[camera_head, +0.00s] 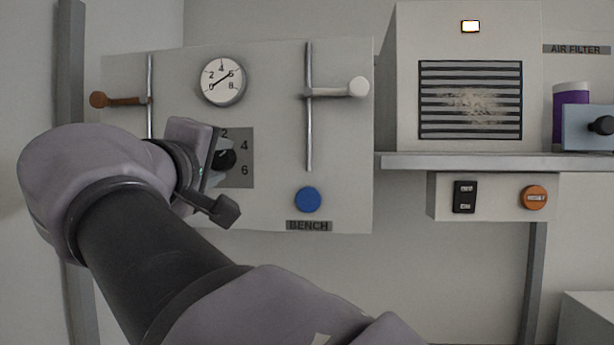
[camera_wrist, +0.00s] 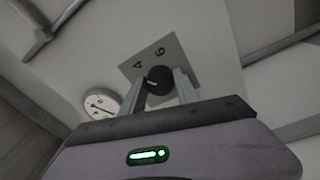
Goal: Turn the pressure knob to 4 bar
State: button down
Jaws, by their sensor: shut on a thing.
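The black pressure knob (camera_head: 226,159) sits on a grey scale plate (camera_head: 240,176) on the panel, with 2, 4 and 6 readable. My gripper (camera_head: 217,163) reaches it from the left and hides part of the knob and the plate's left side. In the wrist view, the knob (camera_wrist: 158,79) is between the two fingers of my gripper (camera_wrist: 160,82), which are shut on it. A pale mark shows on the knob, but its exact setting is unclear. A round gauge (camera_head: 221,81) is above; its needle lies along a line between 0 and 6, tip unclear.
A brown-handled lever (camera_head: 122,100) and a white-handled lever (camera_head: 340,89) flank the gauge. A blue button (camera_head: 308,199) is above the BENCH label. At right are a slatted cabinet (camera_head: 471,100), a shelf (camera_head: 480,162) and a switch box (camera_head: 499,199).

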jog(key=shift+f+m+b, duration=0.1)
jog(key=shift+m+b, duration=0.35)
jog(key=shift+m, duration=0.25)
jog(key=c, duration=0.9)
grip_release()
jog(key=shift+d, duration=0.1)
